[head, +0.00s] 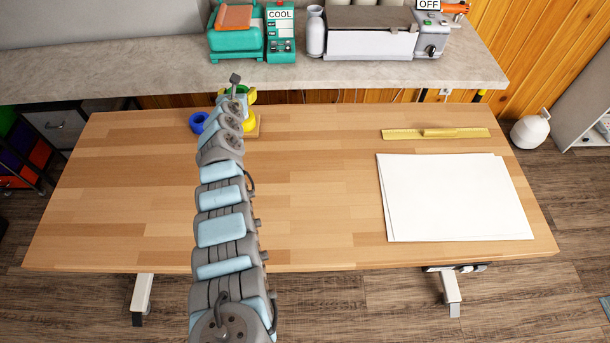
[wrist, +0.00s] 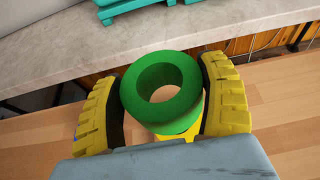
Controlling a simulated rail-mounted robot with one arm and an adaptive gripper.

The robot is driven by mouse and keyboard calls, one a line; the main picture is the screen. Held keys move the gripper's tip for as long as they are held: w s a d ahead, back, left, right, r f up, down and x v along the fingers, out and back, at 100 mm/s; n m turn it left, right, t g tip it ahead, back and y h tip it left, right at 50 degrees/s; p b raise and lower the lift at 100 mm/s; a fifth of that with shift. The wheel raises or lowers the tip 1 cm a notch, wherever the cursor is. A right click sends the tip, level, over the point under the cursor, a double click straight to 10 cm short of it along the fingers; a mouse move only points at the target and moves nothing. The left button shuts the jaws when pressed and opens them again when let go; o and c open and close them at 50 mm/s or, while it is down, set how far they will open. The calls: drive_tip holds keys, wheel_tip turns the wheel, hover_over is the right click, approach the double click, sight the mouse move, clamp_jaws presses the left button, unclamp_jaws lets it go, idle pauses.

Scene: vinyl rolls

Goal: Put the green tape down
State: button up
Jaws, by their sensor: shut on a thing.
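The green tape (wrist: 160,122) is a thick ring, held between the two yellow fingers of my gripper (wrist: 163,100) in the wrist view. My gripper is shut on it. In the head view the green tape (head: 251,97) shows only in part behind my arm, near the back edge of the wooden table (head: 310,190). A yellow tape (head: 250,122) is just below it in that view, and a bit of yellow (wrist: 190,136) shows under the green ring in the wrist view. Whether the green tape touches it I cannot tell.
A blue tape (head: 197,122) lies left of my arm. White sheets (head: 455,198) and a yellow ruler (head: 435,133) lie at the right. The table's middle and left are clear. A grey counter (head: 150,75) runs behind.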

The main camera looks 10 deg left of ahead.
drive_tip(key=shift+r, duration=0.4)
drive_tip(key=s+d+m+h+b, duration=0.1)
drive_tip(key=s+d+h+b, duration=0.3)
drive_tip(key=d, duration=0.6)
drive_tip(key=s+d+m+y+b, duration=0.15)
drive_tip(key=d+b, duration=0.35)
drive_tip(key=d, duration=0.6)
drive_tip(key=s+d+m+h+b, duration=0.25)
drive_tip(key=d+b, duration=0.25)
drive_tip(key=d, duration=0.5)
drive_tip(key=shift+n, duration=0.3)
drive_tip(key=shift+w+d+f, duration=0.15)
drive_tip(key=shift+w+f, duration=1.15)
drive_tip(key=shift+w, duration=0.6)
drive_tip(key=shift+w+d+f, duration=0.15)
drive_tip(key=shift+w+f, duration=1.2)
drive_tip(key=shift+w, duration=0.55)
drive_tip(key=shift+w+d+f, duration=0.15)
drive_tip(key=shift+w+f, duration=1.15)
drive_tip(key=shift+w, duration=0.6)
drive_tip(key=shift+w+f+b, duration=0.35)
drive_tip(key=shift+w+f, duration=0.25)
drive_tip(key=shift+w, duration=0.05)
drive_tip(key=shift+f, duration=0.1)
